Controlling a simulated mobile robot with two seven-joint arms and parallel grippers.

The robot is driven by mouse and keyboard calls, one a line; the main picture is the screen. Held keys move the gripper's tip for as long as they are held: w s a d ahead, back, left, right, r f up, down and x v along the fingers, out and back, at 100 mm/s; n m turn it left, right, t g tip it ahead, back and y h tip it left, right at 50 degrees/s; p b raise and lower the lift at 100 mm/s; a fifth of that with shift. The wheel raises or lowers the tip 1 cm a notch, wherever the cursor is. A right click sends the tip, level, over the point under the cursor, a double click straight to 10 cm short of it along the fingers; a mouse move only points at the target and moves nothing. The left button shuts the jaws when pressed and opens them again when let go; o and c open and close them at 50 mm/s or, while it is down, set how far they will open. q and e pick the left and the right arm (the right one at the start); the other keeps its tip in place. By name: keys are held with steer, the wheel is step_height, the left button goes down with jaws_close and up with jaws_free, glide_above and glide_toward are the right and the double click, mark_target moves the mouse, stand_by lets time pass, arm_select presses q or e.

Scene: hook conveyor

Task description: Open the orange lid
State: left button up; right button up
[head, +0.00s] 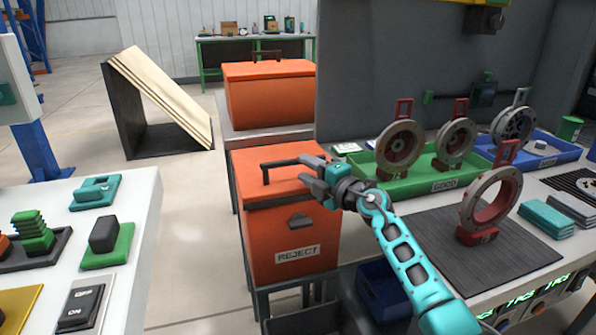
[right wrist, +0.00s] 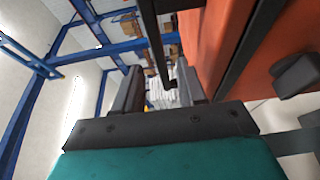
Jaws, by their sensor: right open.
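The orange lid (head: 258,190) lies shut on the orange box (head: 285,240) labelled REJECT. A black bar handle (head: 283,163) stands on top of the lid. My right gripper (head: 304,172) is open and empty over the lid, its fingers pointing left near the right end of the handle. In the right wrist view, the orange lid (right wrist: 207,35) fills the upper right, and the black handle bar (right wrist: 153,38) shows in line with the gap between my fingers (right wrist: 158,88). I cannot tell whether they touch. My left gripper is not in view.
A second orange box (head: 270,95) with a handle stands behind. To the right, a table holds a green tray (head: 440,188) with ring parts, a blue tray (head: 540,160) and a red ring part (head: 487,205) on a dark mat. A white control desk (head: 145,200) stands at the left.

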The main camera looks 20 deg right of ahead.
mark_target(296, 162)
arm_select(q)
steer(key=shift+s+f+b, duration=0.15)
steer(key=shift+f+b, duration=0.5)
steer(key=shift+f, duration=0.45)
arm_select(e)
steer(key=shift+x, duration=1.95)
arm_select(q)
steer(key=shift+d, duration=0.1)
arm_select(e)
steer(key=c, duration=0.7)
steer(key=shift+s, duration=0.1)
jaws_close()
steer(key=shift+r, duration=0.1)
